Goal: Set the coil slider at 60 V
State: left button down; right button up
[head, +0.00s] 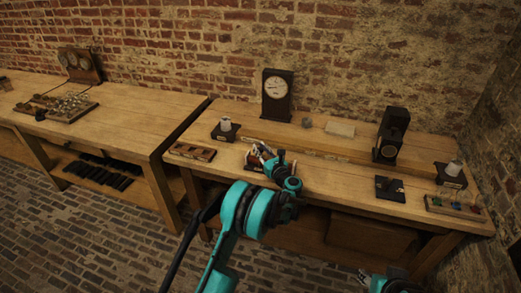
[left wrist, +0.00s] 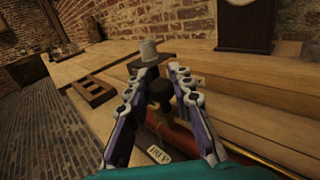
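The coil (left wrist: 182,137) is a reddish-brown cylinder with a brass rod (left wrist: 252,158), on the front part of the right bench. In the head view the coil (head: 254,163) is mostly hidden behind my left gripper (head: 262,152). The dark slider knob (left wrist: 160,91) stands above the coil. In the left wrist view my left gripper (left wrist: 164,71) is open, with its two fingers on either side of the knob; I cannot tell whether they touch it. No voltage scale is readable. My right arm (head: 392,283) shows only at the bottom edge; its fingers are not visible.
A clock-like dial (head: 277,95), a pale jar on a dark base (head: 225,128) and a wooden tray (head: 193,151) are near the coil. A dark upright instrument (head: 391,135), a black switch plate (head: 390,188) and a terminal board (head: 455,207) stand to the right.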

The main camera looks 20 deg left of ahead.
pick_arm(q)
jog(key=d+b, duration=0.1)
jog(key=d, duration=1.1)
jog(key=shift+s+d, duration=0.15)
jog(key=shift+d, duration=0.05)
jog(key=c, duration=1.3)
grip_release()
jog(key=shift+d, duration=0.15)
jog(key=v, duration=1.2)
